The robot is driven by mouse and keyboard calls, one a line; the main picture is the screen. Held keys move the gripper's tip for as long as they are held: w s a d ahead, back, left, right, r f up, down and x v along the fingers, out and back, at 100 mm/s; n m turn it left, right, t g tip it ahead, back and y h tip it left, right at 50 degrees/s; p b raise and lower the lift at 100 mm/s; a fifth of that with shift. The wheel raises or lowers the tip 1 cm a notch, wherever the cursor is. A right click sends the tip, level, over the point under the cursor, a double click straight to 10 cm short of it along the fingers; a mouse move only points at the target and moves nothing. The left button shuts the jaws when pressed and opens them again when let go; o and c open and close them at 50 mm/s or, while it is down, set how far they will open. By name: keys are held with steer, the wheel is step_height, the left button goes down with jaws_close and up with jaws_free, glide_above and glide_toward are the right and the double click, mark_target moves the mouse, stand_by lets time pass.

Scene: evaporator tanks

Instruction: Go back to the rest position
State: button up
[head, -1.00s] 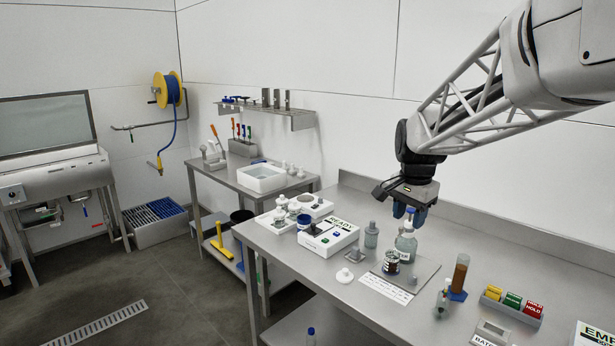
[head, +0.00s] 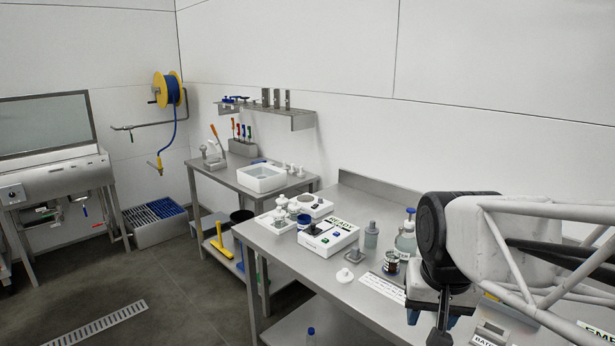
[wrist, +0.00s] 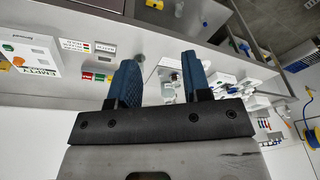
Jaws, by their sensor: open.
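My gripper (wrist: 158,75) shows in the wrist view as two blue, textured fingers, spread apart with nothing between them. In the head view my arm is folded low at the right, in front of the steel bench (head: 290,265). There my wrist hides most of my gripper and part of the bench top. The wrist view, turned about, shows the bench items beyond the fingers.
A white READY device (head: 328,238), a grey bottle (head: 371,236), a blue-topped bottle (head: 406,240) and a dark jar (head: 390,262) stand left of my arm. A white stopper (head: 345,275) lies near the front edge.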

steer(key=s+f+n, duration=0.2)
steer(key=s+f, duration=0.1)
steer(key=s, duration=0.3)
steer(key=shift+s+a, duration=0.3)
steer(key=shift+s, duration=0.05)
